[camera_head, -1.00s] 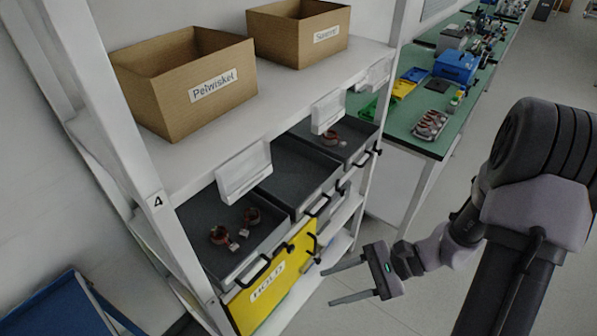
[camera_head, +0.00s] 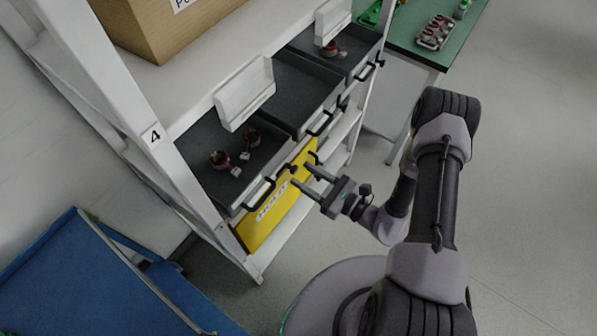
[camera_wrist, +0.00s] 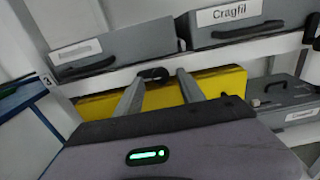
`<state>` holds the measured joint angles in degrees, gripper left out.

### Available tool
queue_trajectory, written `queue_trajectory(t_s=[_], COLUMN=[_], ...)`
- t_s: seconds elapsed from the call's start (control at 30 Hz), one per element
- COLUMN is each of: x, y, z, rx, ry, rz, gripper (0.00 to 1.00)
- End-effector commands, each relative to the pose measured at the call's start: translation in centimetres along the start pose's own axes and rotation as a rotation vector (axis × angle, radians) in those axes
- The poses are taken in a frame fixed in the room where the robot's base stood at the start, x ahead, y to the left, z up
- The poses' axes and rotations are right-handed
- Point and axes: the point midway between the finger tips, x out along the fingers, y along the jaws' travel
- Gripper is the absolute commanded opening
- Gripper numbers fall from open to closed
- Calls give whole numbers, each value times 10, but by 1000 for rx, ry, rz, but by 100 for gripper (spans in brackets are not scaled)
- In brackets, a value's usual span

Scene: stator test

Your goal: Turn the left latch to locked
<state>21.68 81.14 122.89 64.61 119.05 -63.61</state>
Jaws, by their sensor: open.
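A yellow panel (camera_head: 262,229) with a label reading HOLD stands below the left drawer in the head view. It also spans the middle of the wrist view (camera_wrist: 98,106). A small black latch (camera_head: 292,169) sits near the panel's top edge. In the wrist view a black latch (camera_wrist: 153,73) shows between the fingertips, closer to the left finger. My gripper (camera_head: 299,174) is open and empty, its fingertips at the latch. I cannot tell whether they touch it, or how the latch is turned. Another dark fitting (camera_wrist: 226,96) shows on the panel's right part.
Grey drawers with black handles sit above the panel; the left drawer (camera_head: 215,185) holds copper-coloured parts. A blue table (camera_head: 95,280) is at lower left, a green bench (camera_head: 458,45) at upper right. Floor at right is clear.

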Motion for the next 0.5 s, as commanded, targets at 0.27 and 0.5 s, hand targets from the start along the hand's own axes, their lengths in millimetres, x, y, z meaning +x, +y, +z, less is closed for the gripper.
queue_trajectory(t_s=[0.27,0.5], x=[28,28], y=[0,0], z=[0,1], rx=[1,1], ry=[-1,0], rz=[1,0], gripper=[46,46])
